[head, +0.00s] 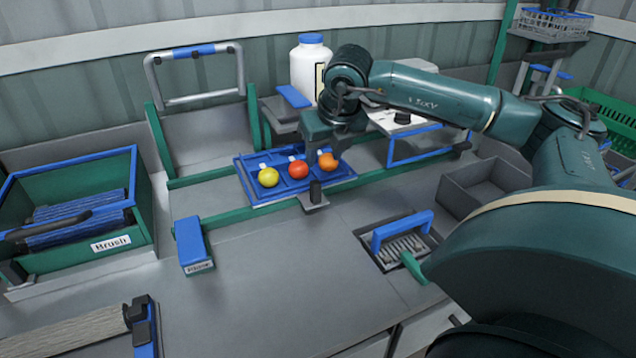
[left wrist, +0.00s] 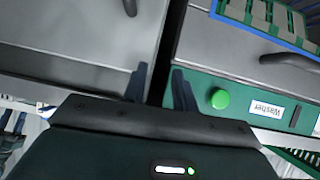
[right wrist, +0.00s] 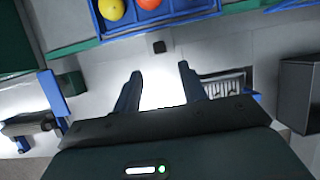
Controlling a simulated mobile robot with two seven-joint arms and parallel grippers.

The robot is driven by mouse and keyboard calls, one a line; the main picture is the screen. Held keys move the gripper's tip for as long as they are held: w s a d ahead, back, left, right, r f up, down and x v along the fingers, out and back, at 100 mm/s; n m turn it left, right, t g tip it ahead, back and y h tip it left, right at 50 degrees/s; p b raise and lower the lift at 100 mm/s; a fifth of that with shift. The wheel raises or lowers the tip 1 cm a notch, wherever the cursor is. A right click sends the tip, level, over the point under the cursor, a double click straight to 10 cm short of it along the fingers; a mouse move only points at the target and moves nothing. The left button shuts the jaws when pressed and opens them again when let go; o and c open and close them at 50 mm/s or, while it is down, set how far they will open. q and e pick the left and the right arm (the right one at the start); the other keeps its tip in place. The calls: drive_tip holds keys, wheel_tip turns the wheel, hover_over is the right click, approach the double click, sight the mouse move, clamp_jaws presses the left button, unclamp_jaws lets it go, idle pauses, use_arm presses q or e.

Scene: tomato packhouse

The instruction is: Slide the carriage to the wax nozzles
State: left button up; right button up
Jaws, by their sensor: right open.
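The carriage (head: 285,186) is a blue tray on green rails, carrying a yellow, a red and an orange tomato. Its near edge also shows at the top of the right wrist view (right wrist: 165,24). A black knob (head: 316,190) stands on a grey bracket at its front; in the right wrist view the knob (right wrist: 159,46) lies beyond my fingertips. My left gripper (left wrist: 158,72) is open and empty, facing a green washer panel. I cannot make out the wax nozzles; a white bottle (head: 308,68) stands behind the carriage.
A blue end block (head: 190,243) stands at the rails' front left. A brush bin (head: 100,225) is at the left. A blue-handled grate (head: 403,240) and a grey box (head: 485,190) lie at the right.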

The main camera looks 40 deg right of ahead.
sight(317, 182)
drive_tip(key=p+x, duration=0.1)
drive_tip(key=x, duration=1)
drive_tip(key=shift+w+f, duration=0.1)
drive_tip(key=shift+f, duration=0.25)
clamp_jaws()
